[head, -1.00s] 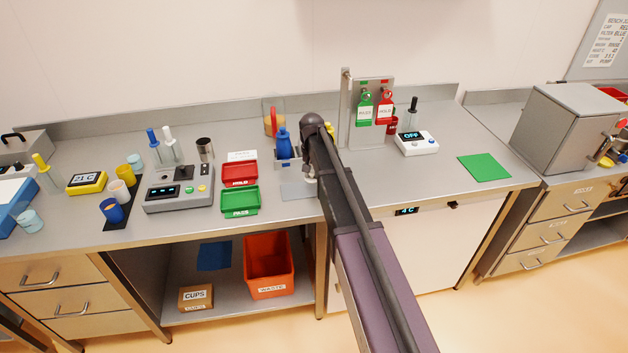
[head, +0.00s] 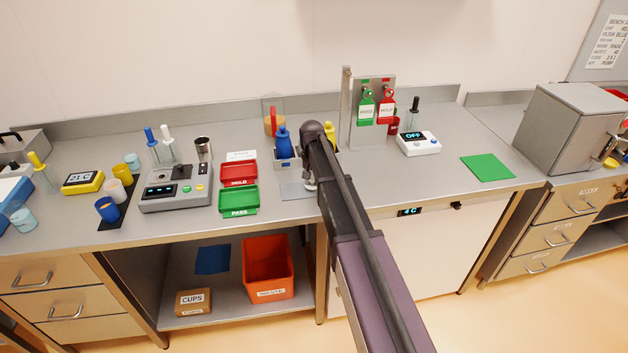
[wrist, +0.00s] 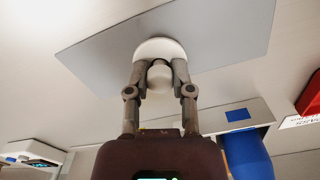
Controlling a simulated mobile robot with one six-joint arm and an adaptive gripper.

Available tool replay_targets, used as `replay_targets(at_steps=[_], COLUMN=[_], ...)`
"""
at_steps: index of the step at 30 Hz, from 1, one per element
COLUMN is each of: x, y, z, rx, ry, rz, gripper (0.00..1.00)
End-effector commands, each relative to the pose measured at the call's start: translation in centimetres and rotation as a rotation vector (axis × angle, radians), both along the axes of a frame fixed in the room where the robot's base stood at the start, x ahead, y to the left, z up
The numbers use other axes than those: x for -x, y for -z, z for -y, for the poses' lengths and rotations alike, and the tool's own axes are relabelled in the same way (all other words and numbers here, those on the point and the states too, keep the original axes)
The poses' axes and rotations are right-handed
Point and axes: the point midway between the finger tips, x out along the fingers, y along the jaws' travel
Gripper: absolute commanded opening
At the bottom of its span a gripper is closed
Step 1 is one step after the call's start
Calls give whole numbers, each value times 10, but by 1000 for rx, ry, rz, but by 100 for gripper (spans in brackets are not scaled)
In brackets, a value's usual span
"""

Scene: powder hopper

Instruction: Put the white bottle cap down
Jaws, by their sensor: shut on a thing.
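The white bottle cap (wrist: 160,50) is between the fingertips of my gripper (wrist: 160,75) in the wrist view. It has a wide round top and a narrower white part below. My gripper is shut on it. A grey flat mat (wrist: 225,38) lies behind the cap in that view; I cannot tell whether the cap touches it. In the head view the mat (head: 295,191) lies on the bench just left of my gripper (head: 311,187), and my arm hides most of the cap.
A blue bottle (head: 283,146) stands in a grey holder behind the mat. Red (head: 238,172) and green (head: 238,200) trays sit to the left. The tag stand (head: 370,120) and white OFF device (head: 418,143) stand right. Bench around the green sheet (head: 487,167) is clear.

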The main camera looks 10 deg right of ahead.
Motion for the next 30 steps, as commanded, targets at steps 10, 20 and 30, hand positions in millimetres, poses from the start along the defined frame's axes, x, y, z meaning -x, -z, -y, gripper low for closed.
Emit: replay_targets(at_steps=[10,20,30], x=[0,0,0], y=[1,0,-18], z=[0,1,1], rx=[0,0,0], ry=[1,1,1], rz=[0,0,0], gripper=[65,65,65])
